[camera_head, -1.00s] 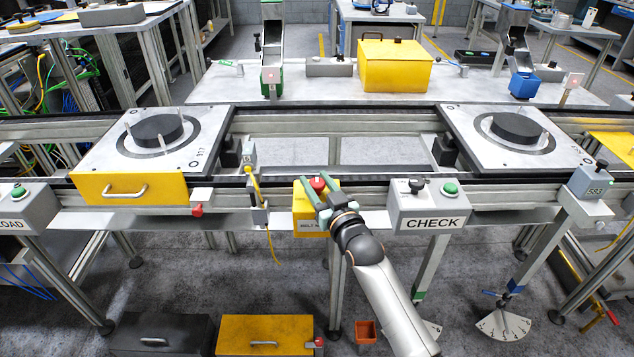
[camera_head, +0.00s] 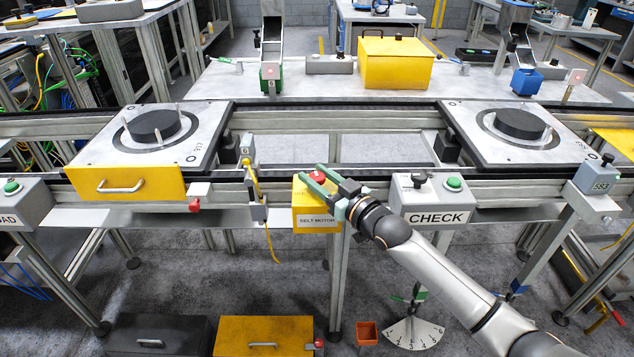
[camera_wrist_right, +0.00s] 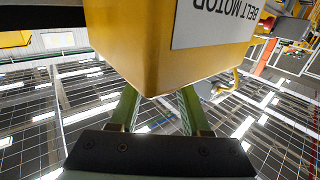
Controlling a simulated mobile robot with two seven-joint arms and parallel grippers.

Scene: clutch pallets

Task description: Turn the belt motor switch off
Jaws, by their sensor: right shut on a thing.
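The belt motor switch is a yellow box labelled BELT MOTOR (camera_head: 316,222) on the front rail of the conveyor, with a red knob (camera_head: 317,176) on top. My right gripper (camera_head: 313,178) reaches in from the right, its green fingers on either side of the red knob and shut on it. The fingers partly hide the knob, so its exact angle cannot be told. In the right wrist view the yellow box (camera_wrist_right: 150,50) fills the upper middle with its label upside down, and the fingers run behind its edge. The knob is hidden there. My left gripper is not in view.
A grey CHECK box (camera_head: 430,200) with a black switch and green button stands close right of my gripper. A yellow cable (camera_head: 262,200) hangs to the left. Pallets with black discs sit on the conveyor left (camera_head: 155,137) and right (camera_head: 515,133).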

